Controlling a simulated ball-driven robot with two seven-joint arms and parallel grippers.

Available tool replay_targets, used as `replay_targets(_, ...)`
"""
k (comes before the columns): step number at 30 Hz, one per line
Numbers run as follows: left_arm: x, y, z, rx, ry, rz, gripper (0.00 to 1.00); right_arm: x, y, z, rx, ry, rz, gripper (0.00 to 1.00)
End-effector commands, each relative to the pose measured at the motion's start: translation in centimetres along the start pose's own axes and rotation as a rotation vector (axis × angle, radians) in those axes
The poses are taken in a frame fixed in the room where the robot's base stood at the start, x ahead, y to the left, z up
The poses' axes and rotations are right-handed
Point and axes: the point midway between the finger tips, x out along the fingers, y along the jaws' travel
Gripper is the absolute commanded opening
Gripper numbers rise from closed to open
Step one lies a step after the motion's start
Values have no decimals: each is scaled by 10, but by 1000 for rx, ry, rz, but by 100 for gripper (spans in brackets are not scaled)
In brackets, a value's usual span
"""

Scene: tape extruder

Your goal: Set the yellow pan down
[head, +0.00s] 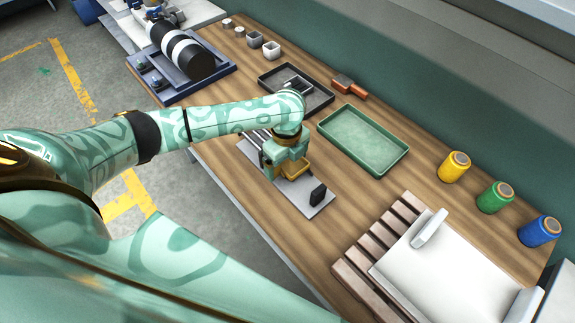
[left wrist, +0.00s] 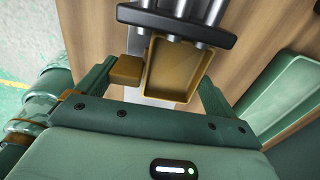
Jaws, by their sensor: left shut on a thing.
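The yellow pan (head: 295,169) is a small shallow tray at the middle of the workbench, over a grey metal plate (head: 316,210). My left gripper (head: 285,166) is shut on it from above. In the left wrist view the pan (left wrist: 172,75) lies between the two fingers, with a yellow block (left wrist: 126,70) at its left side. Its far end is near a dark bar with silver rods (left wrist: 180,14). I cannot tell whether the pan touches the plate. My right gripper is not in view.
A black block (head: 318,194) stands on the plate's near end. A green tray (head: 362,139) and a dark tray (head: 320,101) lie behind, with an orange-handled tool (head: 349,88). Yellow, green and blue spools (head: 496,197) stand at right.

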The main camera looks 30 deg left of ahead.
Motion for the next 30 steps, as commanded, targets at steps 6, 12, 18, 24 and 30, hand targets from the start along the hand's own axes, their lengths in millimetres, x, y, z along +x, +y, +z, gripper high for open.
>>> replay_targets(6, 16, -1, 0, 1, -1, 1, 70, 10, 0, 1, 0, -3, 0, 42)
replay_targets(12, 16, -1, 0, 1, -1, 0, 70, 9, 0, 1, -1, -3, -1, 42)
replay_targets(18, 18, -1, 0, 0, -1, 0, 100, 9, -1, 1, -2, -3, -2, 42)
replay_targets(24, 16, -1, 0, 1, -1, 0, 100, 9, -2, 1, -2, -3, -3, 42)
replay_targets(30, -21, -1, 1, 1, -3, -5, 100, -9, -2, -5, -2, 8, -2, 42)
